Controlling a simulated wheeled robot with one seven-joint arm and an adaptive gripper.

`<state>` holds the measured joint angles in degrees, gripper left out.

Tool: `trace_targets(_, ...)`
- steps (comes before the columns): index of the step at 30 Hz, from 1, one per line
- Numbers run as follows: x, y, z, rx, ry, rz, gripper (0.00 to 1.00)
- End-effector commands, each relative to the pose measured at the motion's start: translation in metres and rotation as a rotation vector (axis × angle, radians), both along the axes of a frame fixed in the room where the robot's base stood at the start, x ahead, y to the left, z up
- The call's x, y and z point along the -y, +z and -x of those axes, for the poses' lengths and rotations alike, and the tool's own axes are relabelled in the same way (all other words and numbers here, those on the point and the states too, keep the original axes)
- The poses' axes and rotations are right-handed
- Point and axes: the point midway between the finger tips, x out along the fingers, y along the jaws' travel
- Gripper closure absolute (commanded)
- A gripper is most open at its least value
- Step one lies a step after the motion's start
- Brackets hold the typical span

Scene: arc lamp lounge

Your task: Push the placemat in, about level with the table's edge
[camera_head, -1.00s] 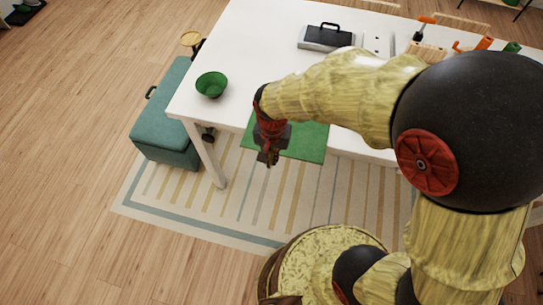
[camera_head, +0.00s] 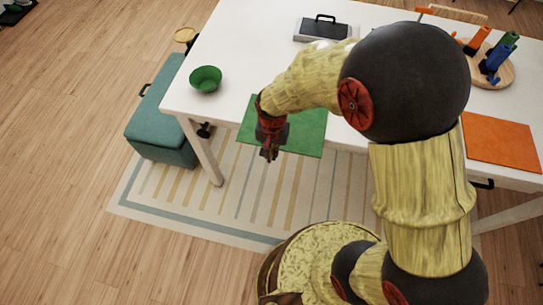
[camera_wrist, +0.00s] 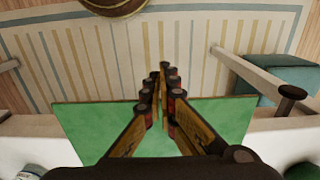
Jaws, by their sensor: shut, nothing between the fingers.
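A green placemat (camera_head: 307,135) lies on the white table (camera_head: 260,60) and sticks out past its near edge, over the striped rug. An orange placemat (camera_head: 500,143) lies further right on the same table. My gripper (camera_head: 269,155) is shut and empty, pointing down at the green placemat's overhanging part. In the wrist view my gripper (camera_wrist: 165,72) shows with its fingertips over the rug, just past the outer edge of the green placemat (camera_wrist: 85,125). I cannot tell whether the fingers touch the mat.
A green bowl (camera_head: 205,79) stands near the table's left corner. A grey box with a black handle (camera_head: 322,30) sits at the back. A round wooden board (camera_head: 493,72) holds coloured items at the right. A teal bench (camera_head: 165,110) stands left of the table.

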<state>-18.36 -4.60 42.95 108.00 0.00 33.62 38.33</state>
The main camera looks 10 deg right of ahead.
Motion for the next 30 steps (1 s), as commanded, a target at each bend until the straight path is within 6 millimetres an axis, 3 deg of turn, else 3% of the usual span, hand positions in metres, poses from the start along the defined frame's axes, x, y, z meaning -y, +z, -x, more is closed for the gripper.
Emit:
trace_targets(7, 0.001, 0.0, -0.003, 0.0, -0.001, 0.0, 1.0)
trace_targets(18, 0.019, 0.0, -0.05, -0.001, -0.002, 0.001, 1.0)
trace_targets(30, 0.019, 0.0, -0.052, -0.001, 0.0, 0.0, 1.0)
